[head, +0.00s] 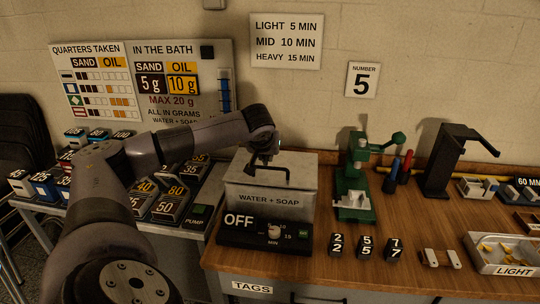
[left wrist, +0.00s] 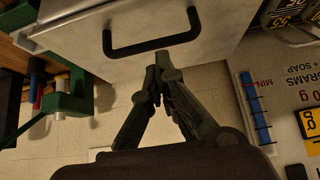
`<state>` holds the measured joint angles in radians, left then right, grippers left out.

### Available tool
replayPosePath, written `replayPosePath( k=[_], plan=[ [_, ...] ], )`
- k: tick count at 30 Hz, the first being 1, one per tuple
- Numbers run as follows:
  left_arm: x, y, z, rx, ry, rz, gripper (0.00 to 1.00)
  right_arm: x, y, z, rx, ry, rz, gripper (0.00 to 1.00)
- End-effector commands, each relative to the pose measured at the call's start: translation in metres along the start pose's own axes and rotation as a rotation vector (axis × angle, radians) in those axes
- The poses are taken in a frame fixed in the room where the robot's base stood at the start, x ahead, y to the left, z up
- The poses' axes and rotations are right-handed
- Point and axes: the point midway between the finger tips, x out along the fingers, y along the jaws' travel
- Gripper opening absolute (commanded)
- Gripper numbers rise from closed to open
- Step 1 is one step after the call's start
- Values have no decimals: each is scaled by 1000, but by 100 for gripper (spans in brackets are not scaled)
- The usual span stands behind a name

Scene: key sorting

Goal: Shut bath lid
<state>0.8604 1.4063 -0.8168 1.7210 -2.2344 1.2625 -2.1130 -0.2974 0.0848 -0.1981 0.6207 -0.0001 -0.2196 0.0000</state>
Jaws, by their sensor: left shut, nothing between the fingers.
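The bath (head: 268,202) is a grey box labelled WATER + SOAP, standing behind a black control panel that reads OFF. Its grey lid (head: 305,165) appears to lie flat over the top, and I see no gap at its front edge. A black bar handle (head: 275,169) stands on the lid. The lid (left wrist: 200,22) and handle (left wrist: 152,46) also show in the left wrist view. My left gripper (head: 262,163) is shut and empty, close to the handle; its fingertips (left wrist: 157,75) point towards it. I cannot tell if they touch. My right gripper is not in view.
A green press (head: 354,185) stands right of the bath, with red and blue handled tools beyond it. A black stand (head: 445,165) and a LIGHT tray (head: 505,262) are further right. Number tags (head: 366,247) lie in front. Weight blocks (head: 168,207) sit left, under my arm.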

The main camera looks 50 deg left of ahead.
Motion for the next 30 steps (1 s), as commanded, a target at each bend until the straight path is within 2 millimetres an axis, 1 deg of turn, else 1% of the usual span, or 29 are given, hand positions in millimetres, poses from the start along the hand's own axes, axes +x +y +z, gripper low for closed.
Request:
replayPosePath(
  k=[1,3,6,12,19,30],
  plan=[
    [11,-1,12,5,26,-2,0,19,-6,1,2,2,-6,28],
    [16,0,19,5,61,-2,0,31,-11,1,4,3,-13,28],
    [21,0,26,5,108,-2,0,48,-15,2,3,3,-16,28],
    [28,0,36,3,178,-2,0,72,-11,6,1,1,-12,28],
    [32,0,40,2,222,-3,0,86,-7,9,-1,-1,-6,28],
    [31,0,40,1,234,-3,0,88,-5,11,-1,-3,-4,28]
  ],
)
